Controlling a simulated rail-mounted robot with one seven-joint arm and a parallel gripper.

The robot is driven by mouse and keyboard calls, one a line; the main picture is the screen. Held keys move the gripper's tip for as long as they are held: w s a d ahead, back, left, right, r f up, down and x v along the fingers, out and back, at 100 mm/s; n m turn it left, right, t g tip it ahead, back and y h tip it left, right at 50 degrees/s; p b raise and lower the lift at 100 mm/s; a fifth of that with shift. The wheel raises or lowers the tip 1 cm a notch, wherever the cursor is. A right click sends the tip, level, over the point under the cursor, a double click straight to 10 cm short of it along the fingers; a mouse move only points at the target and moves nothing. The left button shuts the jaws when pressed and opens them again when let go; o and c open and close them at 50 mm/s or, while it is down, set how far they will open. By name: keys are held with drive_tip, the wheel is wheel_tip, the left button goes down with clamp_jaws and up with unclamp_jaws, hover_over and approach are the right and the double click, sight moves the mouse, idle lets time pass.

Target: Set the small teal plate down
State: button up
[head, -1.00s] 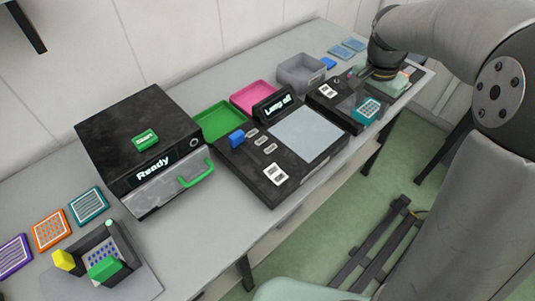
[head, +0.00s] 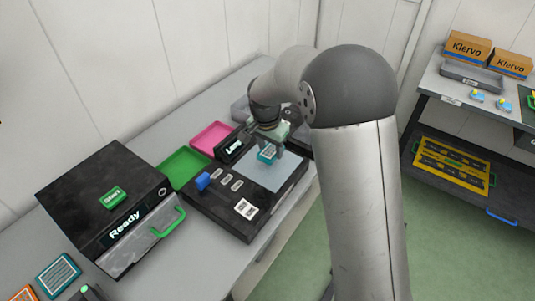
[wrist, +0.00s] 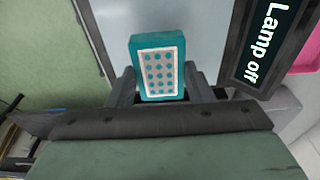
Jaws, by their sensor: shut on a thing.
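The small teal plate (head: 267,154) has a white panel with teal dots. It also shows in the wrist view (wrist: 160,74), upright in the picture between the two fingers. My gripper (head: 270,147) is shut on it and holds it over the pale panel (head: 278,173) of the black lamp unit (head: 222,205). I cannot tell from these views whether the plate touches the panel. The unit's display (wrist: 268,42) reads "Lamp off" in the wrist view.
A black box (head: 105,200) marked "Ready" with a green handle is at left. A striped teal plate (head: 58,276) lies at lower left.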

sight(267, 151)
drive_tip(key=f, duration=0.3)
drive_tip(key=shift+w+a+f, duration=0.15)
drive_tip(key=shift+a+f, duration=0.15)
drive_tip(key=shift+a, duration=0.1)
drive_tip(key=shift+f, duration=0.25)
drive_tip(key=shift+f, duration=0.25)
drive_tip(key=o, duration=1)
drive_tip(key=shift+r, duration=0.1)
